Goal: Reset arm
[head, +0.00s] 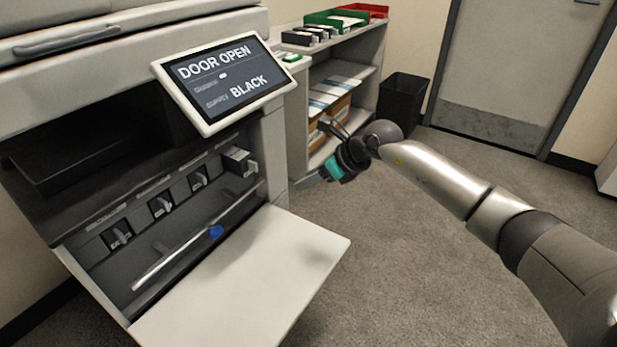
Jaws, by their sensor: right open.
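My right arm reaches in from the lower right of the head view. Its gripper (318,178) is open and empty, in the air to the right of the printer (277,140), in front of the shelf unit. It touches nothing that I can see. The printer's front door (255,280) is folded down. Its screen (225,83) reads "DOOR OPEN" and "BLACK". Inside, several cartridge slots show in a row, and the rightmost cartridge (240,162) sticks out further than the others. A bar with a blue grip (216,232) lies across the opening below them. My left gripper is not in view.
A shelf unit (372,58) behind my gripper holds small boxes, paper packs, a green tray (335,19) and a red tray (366,10). A black bin (402,101) stands beside it, near a grey door (510,70). The carpet (400,250) around the lowered door is clear.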

